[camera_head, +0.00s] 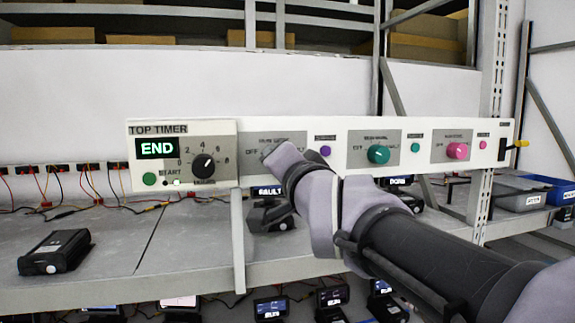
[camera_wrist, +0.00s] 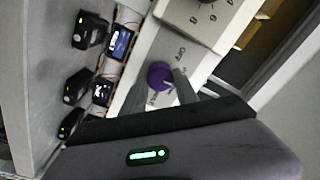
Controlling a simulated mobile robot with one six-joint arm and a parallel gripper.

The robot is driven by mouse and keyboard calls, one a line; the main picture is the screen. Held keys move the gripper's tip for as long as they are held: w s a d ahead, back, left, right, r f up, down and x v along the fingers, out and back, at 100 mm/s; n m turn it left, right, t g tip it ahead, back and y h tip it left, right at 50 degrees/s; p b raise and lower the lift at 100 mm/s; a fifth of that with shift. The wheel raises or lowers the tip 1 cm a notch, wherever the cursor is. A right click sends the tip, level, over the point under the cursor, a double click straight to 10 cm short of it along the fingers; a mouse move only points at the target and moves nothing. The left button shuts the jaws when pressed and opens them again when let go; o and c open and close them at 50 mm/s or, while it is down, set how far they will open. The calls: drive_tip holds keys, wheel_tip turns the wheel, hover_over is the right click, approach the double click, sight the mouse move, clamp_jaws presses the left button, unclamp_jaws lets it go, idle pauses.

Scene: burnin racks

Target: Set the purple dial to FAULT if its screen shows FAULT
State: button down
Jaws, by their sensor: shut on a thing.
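The purple dial (camera_wrist: 160,75) sits on the white panel, on a grey plate with an OFF label, in the wrist view. My gripper (camera_wrist: 163,84) is shut on it, with its fingers at the dial's sides. In the head view my gripper (camera_head: 283,158) covers the dial and part of its plate (camera_head: 262,139). Which way the dial points is not clear. A device screen reading FAULT (camera_head: 268,190) shows just below the panel, partly hidden behind my gripper. A purple button (camera_head: 325,151) is right of the gripper.
The timer (camera_head: 182,155) at the panel's left reads END. A green dial (camera_head: 378,154) and a pink dial (camera_head: 457,151) are to the right. A black device (camera_head: 55,251) lies on the shelf at left. A rack upright (camera_head: 494,75) stands at right.

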drive_tip(key=c, duration=0.9)
unclamp_jaws()
drive_tip(key=shift+s, duration=0.1)
